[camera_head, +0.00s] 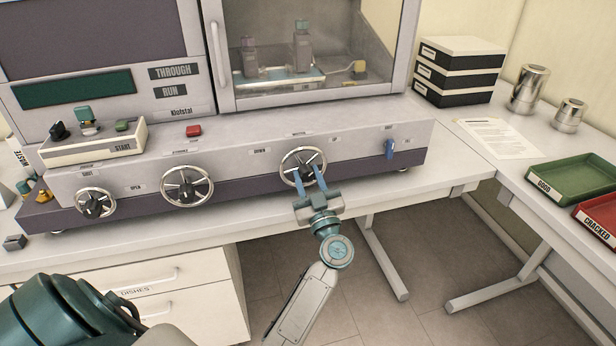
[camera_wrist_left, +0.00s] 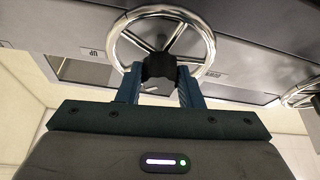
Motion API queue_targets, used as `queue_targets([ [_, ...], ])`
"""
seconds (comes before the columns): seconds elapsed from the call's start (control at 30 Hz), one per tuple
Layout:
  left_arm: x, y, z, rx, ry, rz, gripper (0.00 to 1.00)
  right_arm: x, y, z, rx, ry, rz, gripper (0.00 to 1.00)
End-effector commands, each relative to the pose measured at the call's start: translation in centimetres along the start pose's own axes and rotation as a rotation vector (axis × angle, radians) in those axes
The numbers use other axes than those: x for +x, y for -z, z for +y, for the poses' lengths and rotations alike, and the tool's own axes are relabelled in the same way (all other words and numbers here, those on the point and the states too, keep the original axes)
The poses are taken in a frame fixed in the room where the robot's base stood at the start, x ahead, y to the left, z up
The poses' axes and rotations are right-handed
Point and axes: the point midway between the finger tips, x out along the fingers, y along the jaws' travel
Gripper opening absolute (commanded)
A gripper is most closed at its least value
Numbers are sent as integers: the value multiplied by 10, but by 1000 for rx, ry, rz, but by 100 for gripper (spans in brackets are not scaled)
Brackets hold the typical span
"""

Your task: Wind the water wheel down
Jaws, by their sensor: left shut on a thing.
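The wheel (camera_head: 303,150), a chrome hand wheel with spokes and a dark hub, is the rightmost of three on the machine's front. A DOWN label (camera_head: 260,151) is on its left and an UP label (camera_head: 335,139) on its right. My left gripper (camera_head: 306,176) reaches it from below and in front, with blue fingers. In the left wrist view the fingers (camera_wrist_left: 159,80) are shut on the dark hub (camera_wrist_left: 159,65), inside the chrome rim (camera_wrist_left: 190,13). The wheel's name plate is too small to read. My right gripper is not in view.
Two more wheels (camera_head: 187,170) (camera_head: 95,191) sit to the left on the same panel. A control box with START (camera_head: 95,141) and a red button (camera_head: 193,130) are above. Green (camera_head: 567,198) and red trays stand at right.

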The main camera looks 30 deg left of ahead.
Motion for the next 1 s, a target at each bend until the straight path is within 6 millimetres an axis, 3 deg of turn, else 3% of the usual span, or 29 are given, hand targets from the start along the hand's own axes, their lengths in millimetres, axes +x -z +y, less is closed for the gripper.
queue_targets([
  [0.6, 0, 0, 4, -501, 208, -3, 10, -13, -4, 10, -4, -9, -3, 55],
  [1.0, 0, 1, 5, -669, 278, -3, 10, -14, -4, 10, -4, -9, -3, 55],
])
